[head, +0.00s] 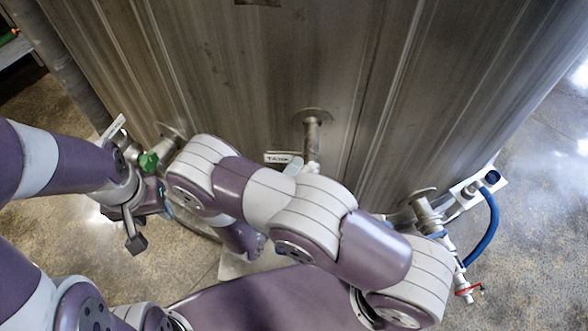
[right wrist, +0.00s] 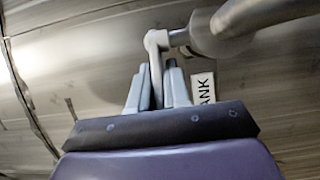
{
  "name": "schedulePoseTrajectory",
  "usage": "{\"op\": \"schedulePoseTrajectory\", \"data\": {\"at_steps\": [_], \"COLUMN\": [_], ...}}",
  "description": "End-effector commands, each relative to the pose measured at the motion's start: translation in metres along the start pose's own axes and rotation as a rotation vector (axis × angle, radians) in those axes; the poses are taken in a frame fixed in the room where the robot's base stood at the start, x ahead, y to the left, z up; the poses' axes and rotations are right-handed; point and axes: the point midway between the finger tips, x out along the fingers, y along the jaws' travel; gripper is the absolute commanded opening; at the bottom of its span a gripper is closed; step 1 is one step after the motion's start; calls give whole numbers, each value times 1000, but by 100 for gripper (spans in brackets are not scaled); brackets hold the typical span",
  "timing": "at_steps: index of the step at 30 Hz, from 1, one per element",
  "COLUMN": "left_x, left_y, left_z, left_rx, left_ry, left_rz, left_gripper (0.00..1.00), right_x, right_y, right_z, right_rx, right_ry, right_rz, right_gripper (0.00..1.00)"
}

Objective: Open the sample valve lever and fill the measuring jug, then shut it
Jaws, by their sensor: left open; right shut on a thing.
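The sample valve lever (right wrist: 156,60) is a pale bent bar joined to a round metal pipe, seen in the right wrist view. My right gripper (right wrist: 157,88) is shut on this lever, one finger on each side. In the head view my right arm hides this gripper and most of the lever, near the middle pipe stub (head: 312,140). My left gripper (head: 148,222) is open at the left, below a green valve handle (head: 148,161); its fingers are partly hidden. I cannot make out the measuring jug in either view.
A large metal tank wall (head: 250,80) fills the back. A white label (head: 283,158) sits beside the middle stub and shows as "ANK" in the right wrist view (right wrist: 204,89). At the right is another pipe with a blue hose (head: 490,232) and red handle (head: 467,291).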

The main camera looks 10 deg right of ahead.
Motion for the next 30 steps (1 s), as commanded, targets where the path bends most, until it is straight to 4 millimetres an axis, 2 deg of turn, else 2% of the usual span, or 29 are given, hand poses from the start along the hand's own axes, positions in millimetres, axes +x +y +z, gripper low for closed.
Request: {"op": "schedulePoseTrajectory", "data": {"at_steps": [18, 30], "left_x": [41, 54], "left_y": [0, 0], "left_z": [5, 6], "left_rx": [0, 0], "left_ry": [0, 0], "left_rz": [0, 0], "left_gripper": [45, 45], "right_x": [15, 21], "right_y": [-2, 1], "right_z": [-10, -12], "right_rx": [4, 2], "right_ry": [-394, -547], "right_rz": [3, 2], "right_gripper": [0, 0]}}
